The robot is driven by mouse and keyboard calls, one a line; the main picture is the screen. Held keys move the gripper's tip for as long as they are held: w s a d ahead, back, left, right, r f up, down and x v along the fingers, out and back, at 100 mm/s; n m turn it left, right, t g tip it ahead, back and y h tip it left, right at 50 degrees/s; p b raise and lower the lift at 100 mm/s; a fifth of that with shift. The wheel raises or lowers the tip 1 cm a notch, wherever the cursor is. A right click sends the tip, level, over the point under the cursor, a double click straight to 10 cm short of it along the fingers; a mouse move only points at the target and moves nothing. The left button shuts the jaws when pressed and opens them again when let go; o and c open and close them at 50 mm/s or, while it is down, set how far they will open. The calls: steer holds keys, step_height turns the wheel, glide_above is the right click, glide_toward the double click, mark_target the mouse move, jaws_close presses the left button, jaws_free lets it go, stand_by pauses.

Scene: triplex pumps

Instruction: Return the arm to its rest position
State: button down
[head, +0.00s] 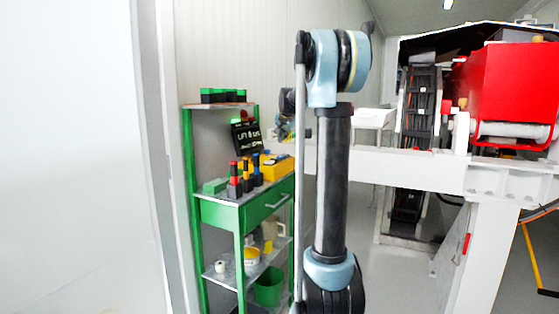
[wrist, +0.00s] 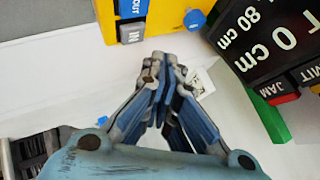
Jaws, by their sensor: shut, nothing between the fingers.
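My arm stands upright in the middle of the head view, with its elbow high and the forearm reaching away behind it. My gripper (head: 283,131) is small in that view, in front of the shelf's upper part and partly hard to make out. In the wrist view my gripper (wrist: 163,66) has its fingertips together, with nothing between them. The fingers are over a pale surface, apart from the items around them.
A green shelf (head: 238,217) left of my arm holds a black sign (head: 246,137), yellow box (head: 279,168) and several small items. The sign (wrist: 272,42) and yellow box (wrist: 158,18) are close in the wrist view. A white beam (head: 410,167) and red machine (head: 509,82) stand right.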

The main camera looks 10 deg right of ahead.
steer(key=s+f+n+g, duration=0.2)
steer(key=s+f, duration=0.8)
steer(key=s, duration=0.8)
steer(key=s+f+n+g, duration=0.2)
steer(key=s+f+n, duration=0.2)
steer(key=s+f, duration=0.6)
steer(key=s+a+f+n+g, duration=0.1)
steer(key=s+f+n+g, duration=0.2)
steer(key=s+f, duration=0.7)
steer(key=s, duration=1.8)
steer(key=shift+s, duration=0.2)
steer(key=shift+a, duration=0.1)
steer(key=shift+w+f, duration=0.25)
steer(key=shift+w, duration=0.2)
